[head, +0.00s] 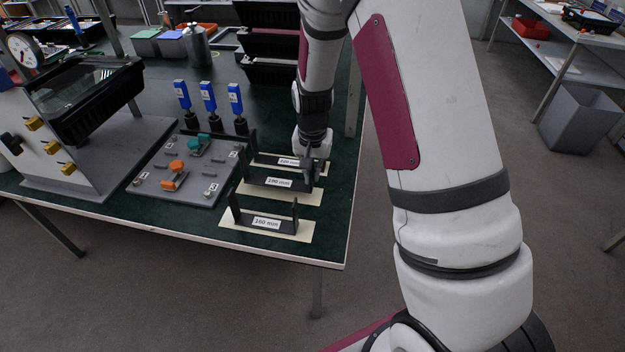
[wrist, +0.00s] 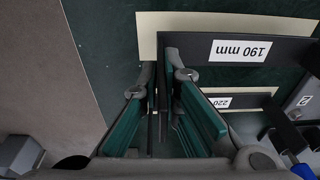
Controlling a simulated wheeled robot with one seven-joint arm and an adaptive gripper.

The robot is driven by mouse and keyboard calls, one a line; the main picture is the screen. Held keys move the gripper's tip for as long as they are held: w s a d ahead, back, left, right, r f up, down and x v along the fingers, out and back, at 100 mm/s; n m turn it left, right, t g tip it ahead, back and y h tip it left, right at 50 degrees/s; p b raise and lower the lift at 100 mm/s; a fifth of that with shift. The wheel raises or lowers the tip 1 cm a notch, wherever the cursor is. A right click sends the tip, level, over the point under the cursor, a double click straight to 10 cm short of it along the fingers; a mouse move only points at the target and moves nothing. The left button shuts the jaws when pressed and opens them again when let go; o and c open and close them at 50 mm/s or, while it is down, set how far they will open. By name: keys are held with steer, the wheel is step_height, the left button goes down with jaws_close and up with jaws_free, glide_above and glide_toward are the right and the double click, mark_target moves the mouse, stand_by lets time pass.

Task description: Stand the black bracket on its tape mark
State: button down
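Several black brackets with raised ends stand on pale strips at the table's right side. The middle one, the 190 mm bracket (head: 259,180), is upright on its pale tape mark (head: 308,195). It also shows upside down in the wrist view (wrist: 290,50), with its tape strip (wrist: 200,21) beside it. My gripper (head: 309,165) is low at this bracket's right end. In the wrist view, its fingers (wrist: 160,85) lie either side of the bracket's end upright. I cannot tell whether the pads touch it.
The 160 mm bracket (head: 247,218) stands nearest the front edge; the 220 mm bracket (head: 263,159) is behind. A grey fixture plate (head: 150,182) with orange and green clamps lies left. Blue-handled tools (head: 208,98) stand behind it. The table's right edge is close.

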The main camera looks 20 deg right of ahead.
steer(key=shift+f, duration=1.35)
steer(key=shift+f, duration=0.1)
steer(key=c, duration=1.8)
jaws_free()
steer(key=shift+f, duration=0.1)
